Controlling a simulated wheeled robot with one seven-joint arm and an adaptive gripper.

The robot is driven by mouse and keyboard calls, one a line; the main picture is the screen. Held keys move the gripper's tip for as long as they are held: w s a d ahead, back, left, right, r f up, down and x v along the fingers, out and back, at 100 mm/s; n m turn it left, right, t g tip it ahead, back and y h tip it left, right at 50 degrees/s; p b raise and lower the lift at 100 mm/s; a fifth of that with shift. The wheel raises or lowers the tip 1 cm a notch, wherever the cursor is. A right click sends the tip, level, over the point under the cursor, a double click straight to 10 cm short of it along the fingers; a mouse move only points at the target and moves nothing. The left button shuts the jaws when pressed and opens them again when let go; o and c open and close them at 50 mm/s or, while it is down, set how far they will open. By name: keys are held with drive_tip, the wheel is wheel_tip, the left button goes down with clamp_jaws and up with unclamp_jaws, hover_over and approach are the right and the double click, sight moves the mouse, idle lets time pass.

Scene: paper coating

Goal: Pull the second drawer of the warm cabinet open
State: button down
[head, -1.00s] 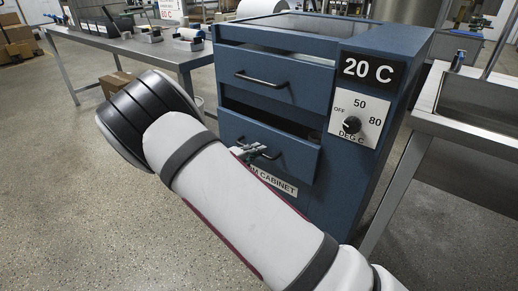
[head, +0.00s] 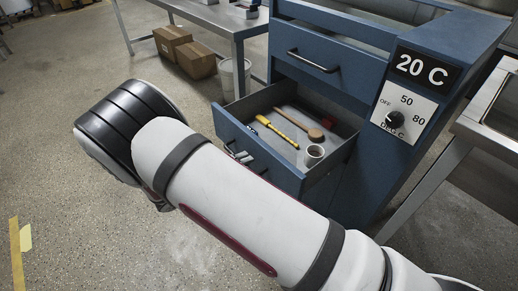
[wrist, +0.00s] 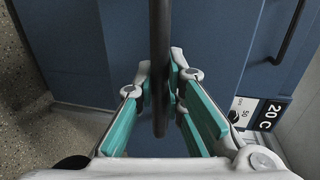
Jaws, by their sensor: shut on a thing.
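The blue warm cabinet (head: 430,65) stands right of centre in the head view, with a dial and a "20 C" display. Its second drawer (head: 268,157) stands well out, with its inside open to view. My gripper (head: 240,156) is at this drawer's front, partly hidden behind my arm. In the wrist view my gripper (wrist: 160,92) has its teal-padded fingers closed around the dark bar handle (wrist: 159,45) of the drawer.
The closed-looking upper drawer (head: 335,55) is above. A steel bench, cardboard boxes (head: 193,59) and a bin (head: 234,78) stand behind left. Floor is clear at left.

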drive_tip(key=shift+s+a+f, duration=0.1)
drive_tip(key=shift+s+a, duration=0.55)
drive_tip(key=shift+a, duration=0.2)
drive_tip(key=shift+s+a, duration=0.6)
drive_tip(key=shift+a, duration=0.25)
drive_tip(key=c, duration=1.7)
unclamp_jaws()
drive_tip(key=shift+o, duration=0.2)
drive_tip(key=v, duration=1.2)
